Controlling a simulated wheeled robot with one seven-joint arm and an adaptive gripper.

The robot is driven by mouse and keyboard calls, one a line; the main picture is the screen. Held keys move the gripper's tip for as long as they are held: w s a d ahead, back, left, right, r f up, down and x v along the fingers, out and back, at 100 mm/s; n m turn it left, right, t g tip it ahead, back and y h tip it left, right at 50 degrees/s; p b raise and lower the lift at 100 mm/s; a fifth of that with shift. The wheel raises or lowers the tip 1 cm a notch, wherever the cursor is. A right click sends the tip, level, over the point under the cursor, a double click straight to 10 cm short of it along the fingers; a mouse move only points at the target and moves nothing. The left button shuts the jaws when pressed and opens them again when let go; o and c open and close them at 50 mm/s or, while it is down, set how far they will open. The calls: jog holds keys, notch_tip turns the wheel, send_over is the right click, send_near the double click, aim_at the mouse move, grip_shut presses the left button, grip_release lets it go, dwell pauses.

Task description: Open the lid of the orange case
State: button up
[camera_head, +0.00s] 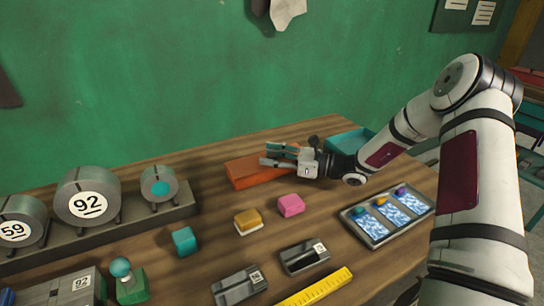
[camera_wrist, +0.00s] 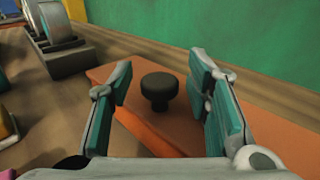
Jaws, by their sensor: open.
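The orange case (camera_head: 245,173) lies toward the back of the wooden table in the head view, partly hidden by my gripper. In the wrist view the case (camera_wrist: 152,132) shows below and between the fingers, with its top flat. A round black knob (camera_wrist: 159,90) stands on its top. My gripper (camera_head: 283,155) is over the case. In the wrist view my gripper (camera_wrist: 166,98) is open, with one teal-padded finger on each side of the knob. No finger visibly touches the knob.
A grey rack with round dials (camera_head: 88,205) stands at the left. A teal bin (camera_head: 350,139) is behind my wrist. A tray (camera_head: 372,232) is at the right. A pink block (camera_head: 291,205), a yellow block (camera_head: 248,220) and a teal block (camera_head: 184,241) lie in front of the case.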

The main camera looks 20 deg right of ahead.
grip_shut()
jog(key=shift+r, duration=0.15)
